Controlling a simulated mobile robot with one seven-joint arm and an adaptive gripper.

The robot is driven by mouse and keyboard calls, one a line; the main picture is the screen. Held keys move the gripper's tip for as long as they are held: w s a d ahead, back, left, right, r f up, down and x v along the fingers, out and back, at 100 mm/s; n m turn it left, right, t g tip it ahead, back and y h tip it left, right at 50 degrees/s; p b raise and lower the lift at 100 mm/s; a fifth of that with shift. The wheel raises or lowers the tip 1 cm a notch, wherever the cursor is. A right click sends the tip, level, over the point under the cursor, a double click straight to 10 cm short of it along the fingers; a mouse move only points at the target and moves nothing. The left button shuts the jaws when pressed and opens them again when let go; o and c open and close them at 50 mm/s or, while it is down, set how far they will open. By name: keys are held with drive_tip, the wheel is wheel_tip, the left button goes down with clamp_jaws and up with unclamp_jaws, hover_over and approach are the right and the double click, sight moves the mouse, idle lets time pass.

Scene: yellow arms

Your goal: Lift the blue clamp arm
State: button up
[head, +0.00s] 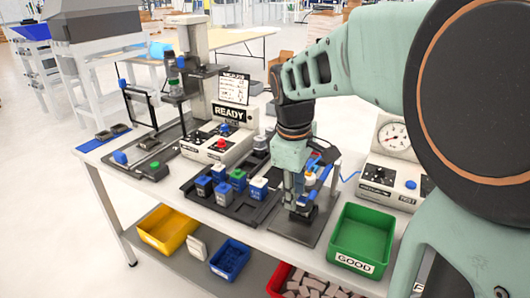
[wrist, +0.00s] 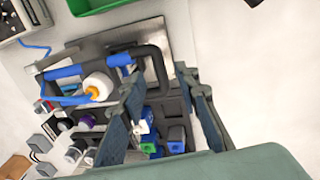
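The blue clamp arm (wrist: 66,72) shows in the wrist view on a grey metal base plate (wrist: 90,48), beside a white round knob with an orange tip (wrist: 98,88). A black bent bar (wrist: 153,52) joins its right side and reaches between my fingertips. My gripper (wrist: 157,80) is open, its two dark fingers apart. In the head view my gripper (head: 297,192) points down over the clamp fixture, and part of the blue clamp arm (head: 325,173) shows just right of it. My gripper hides much of the fixture there; contact with the bar cannot be told.
A black tray (head: 228,204) with several blue, green and white-topped blocks stands left of my gripper. A green GOOD bin (head: 362,238) is close at the right, with a gauge box (head: 392,184) behind it. A READY panel (head: 218,146) stands behind the tray.

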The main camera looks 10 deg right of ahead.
drive_tip(key=shift+w+d+f, duration=0.1)
drive_tip(key=shift+w+f, duration=0.05)
drive_tip(key=shift+f, duration=0.65)
drive_tip(key=shift+w+d+f, duration=0.1)
drive_tip(key=shift+f, duration=0.7)
clamp_jaws()
